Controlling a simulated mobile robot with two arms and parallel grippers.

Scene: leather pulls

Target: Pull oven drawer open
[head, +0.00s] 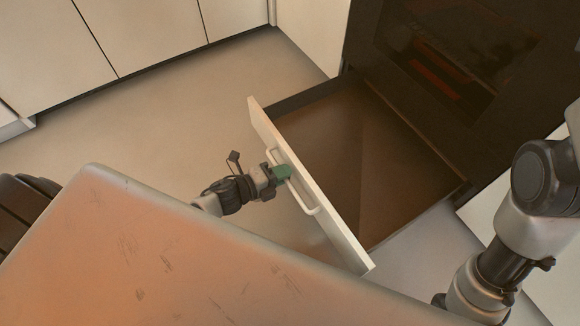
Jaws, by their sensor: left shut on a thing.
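The oven drawer (345,155) stands pulled out from below the dark oven (440,75), and its brown inside looks empty. Its pale front panel (330,218) carries a light bar handle (312,203). My left gripper (282,174) is at the handle, with its green-tipped fingers shut on it near the middle of the bar. The fingertips are partly hidden against the panel. My right arm comes in at the right edge, and its gripper is out of the picture.
Pale cabinets (110,35) line the back left, and another pale cabinet panel (312,30) stands beside the oven. The beige floor (165,130) between the cabinets and the drawer is clear.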

